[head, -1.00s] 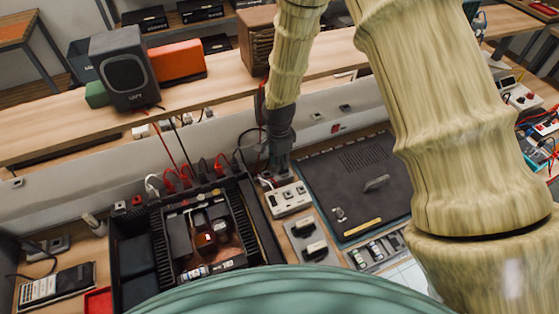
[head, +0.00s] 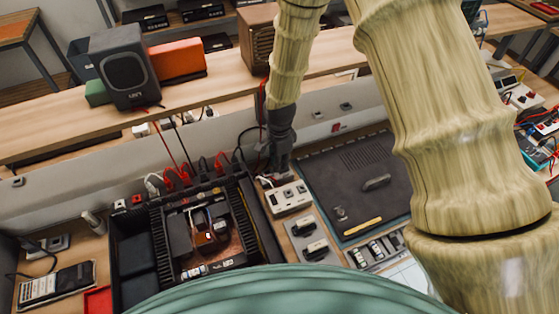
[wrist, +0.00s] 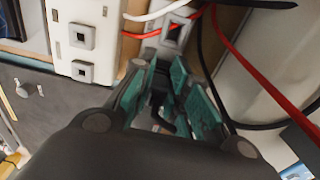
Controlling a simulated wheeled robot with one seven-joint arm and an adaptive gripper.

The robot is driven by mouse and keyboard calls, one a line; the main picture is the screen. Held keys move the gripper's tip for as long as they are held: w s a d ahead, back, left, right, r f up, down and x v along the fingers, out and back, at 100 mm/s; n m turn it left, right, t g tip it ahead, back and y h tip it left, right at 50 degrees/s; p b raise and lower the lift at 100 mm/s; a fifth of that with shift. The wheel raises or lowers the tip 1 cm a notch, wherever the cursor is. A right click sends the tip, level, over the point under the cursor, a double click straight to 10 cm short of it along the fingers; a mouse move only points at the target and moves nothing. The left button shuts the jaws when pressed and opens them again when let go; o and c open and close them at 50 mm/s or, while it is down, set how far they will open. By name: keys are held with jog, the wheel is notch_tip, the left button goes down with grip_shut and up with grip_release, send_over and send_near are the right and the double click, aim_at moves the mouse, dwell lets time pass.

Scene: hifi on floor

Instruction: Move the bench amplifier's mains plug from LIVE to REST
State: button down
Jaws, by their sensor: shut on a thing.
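My gripper (head: 277,168) points down at the far end of a white socket block (head: 290,198) in the head view. In the wrist view, my gripper (wrist: 165,95) has its teal-padded fingers closed around a small dark plug (wrist: 158,97), mostly hidden between them. A dark cord runs near the fingers. The white socket block (wrist: 88,35) stands at upper left there, with grey square sockets; another grey square socket (wrist: 175,32) lies just beyond the fingertips. I cannot tell whether the plug is seated in a socket. LIVE and REST labels are not readable.
An open dark chassis (head: 155,235) with exposed parts stands left of the block. A dark flat panel (head: 355,185) lies to the right. A grey plate with two dark pieces (head: 312,240) is nearer. Red, white and black cables (wrist: 255,65) run close to my fingers.

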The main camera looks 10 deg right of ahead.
dwell(0.5)
jog(key=shift+r+p, duration=1.55)
jog(key=shift+r, duration=0.9)
